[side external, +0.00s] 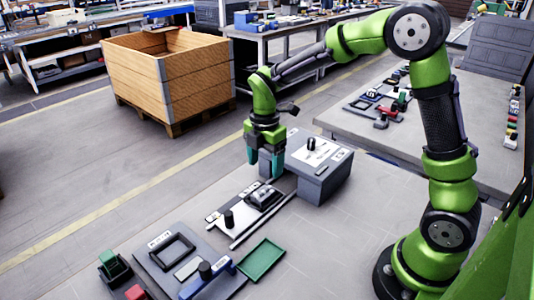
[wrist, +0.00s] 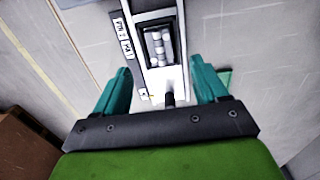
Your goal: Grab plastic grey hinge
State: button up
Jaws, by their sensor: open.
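My gripper (side external: 265,163) is open and points down above the work table, with nothing between its teal fingers. It also shows in the wrist view (wrist: 160,66), one finger on each side of a narrow white fixture (wrist: 155,80). A grey part, which looks like the hinge (side external: 263,195), sits in a black holder on that fixture, below my gripper and apart from it. In the wrist view several pale grey pieces (wrist: 159,46) lie in the dark holder ahead of the fingers. I cannot make out the hinge's exact shape.
A black knob (side external: 229,219) stands upright on the fixture. A grey box (side external: 320,172) with a white plate stands close to the right of my gripper. A green tray (side external: 262,261) and a grey board (side external: 158,262) with a black frame lie in front.

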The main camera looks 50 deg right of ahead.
aim_at(263, 191)
jog(key=f, duration=0.8)
jog(key=shift+a+f, duration=0.25)
jog(key=shift+a, duration=0.1)
jog(key=c, duration=1.2)
jog(key=shift+o, duration=0.2)
jog(key=shift+r, duration=0.15)
